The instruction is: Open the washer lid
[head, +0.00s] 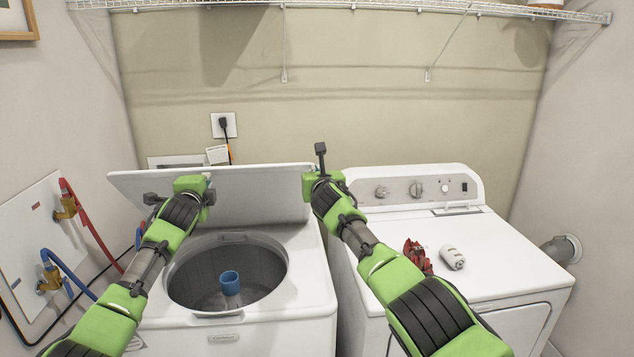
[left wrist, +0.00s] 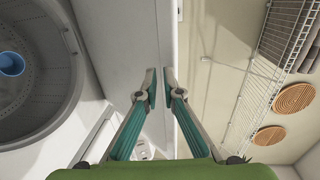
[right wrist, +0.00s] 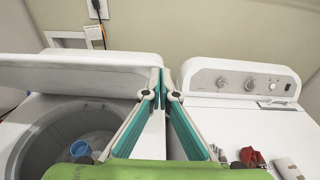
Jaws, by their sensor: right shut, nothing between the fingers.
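The washer lid (head: 258,192) is raised, tilted up at the back of the left machine, the washer (head: 285,316).
A dryer (head: 520,275) stands to the right, with a red cloth (head: 416,256) and a white cylinder (head: 452,257) on top. Red and blue hoses (head: 92,225) run at the left wall. A wire shelf (head: 400,8) hangs above.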

